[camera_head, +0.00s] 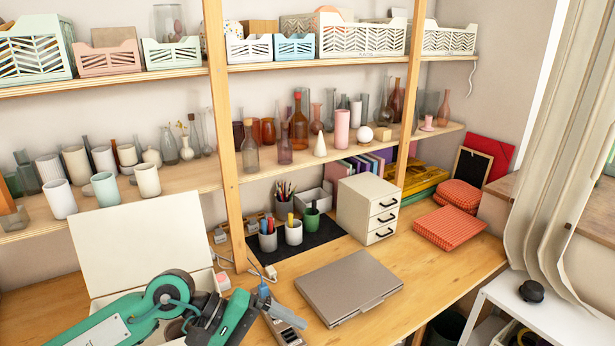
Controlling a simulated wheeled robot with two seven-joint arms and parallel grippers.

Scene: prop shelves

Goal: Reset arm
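My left arm, teal and grey, comes in at the bottom left, in front of an open white box (128,240). My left gripper (236,318) is at the bottom edge of the view, low over the front of the wooden desk (385,318) and left of the closed grey laptop (348,286). Its fingertips are not clear, and I cannot tell whether it is open or holds anything. My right arm and gripper are not in view.
A power strip (284,328) with cables lies beside my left gripper. Pen cups (293,233) and a white drawer unit (367,210) stand behind the laptop. Shelves of vases and baskets rise behind, with a wooden post (226,140) in front.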

